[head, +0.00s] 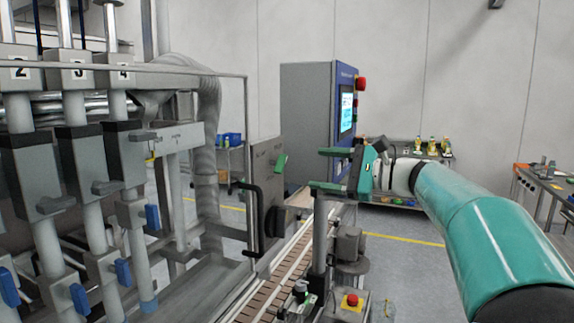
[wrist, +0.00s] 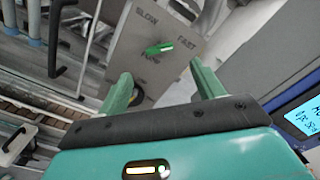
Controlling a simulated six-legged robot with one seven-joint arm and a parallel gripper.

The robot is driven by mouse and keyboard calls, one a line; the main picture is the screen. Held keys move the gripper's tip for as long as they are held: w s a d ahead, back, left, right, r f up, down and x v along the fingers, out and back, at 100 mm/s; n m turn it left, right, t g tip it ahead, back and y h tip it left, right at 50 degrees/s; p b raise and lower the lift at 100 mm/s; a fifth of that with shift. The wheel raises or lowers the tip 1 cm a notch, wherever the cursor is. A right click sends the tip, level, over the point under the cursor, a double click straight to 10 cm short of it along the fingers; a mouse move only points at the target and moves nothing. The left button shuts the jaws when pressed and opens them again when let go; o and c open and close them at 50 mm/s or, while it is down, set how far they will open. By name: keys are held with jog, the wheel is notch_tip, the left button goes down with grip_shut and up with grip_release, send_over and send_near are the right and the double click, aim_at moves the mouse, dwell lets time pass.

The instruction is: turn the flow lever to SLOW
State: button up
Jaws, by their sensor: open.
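The flow lever (head: 281,163) is a small green handle on a grey plate (head: 264,166) at the side of the filler. In the wrist view, the lever (wrist: 160,48) lies tilted, its right end slightly higher. SLOW is printed at the plate's upper left and FAST at its right; another label below the lever is hard to read. Which end of the lever is the pointer, I cannot tell. My gripper (head: 321,169) is open and empty, to the right of the lever in the head view and apart from it. In the wrist view its fingers (wrist: 160,73) point toward the plate, below the lever.
A conveyor (head: 268,278) runs beneath. A blue-fronted cabinet with a screen (head: 347,112) stands behind my gripper. A red stop button (head: 352,300) is low in front.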

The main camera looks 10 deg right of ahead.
aim_at(284, 164)
jog(key=x, duration=0.9)
jog(key=shift+a, duration=0.15)
jog(key=c, duration=1)
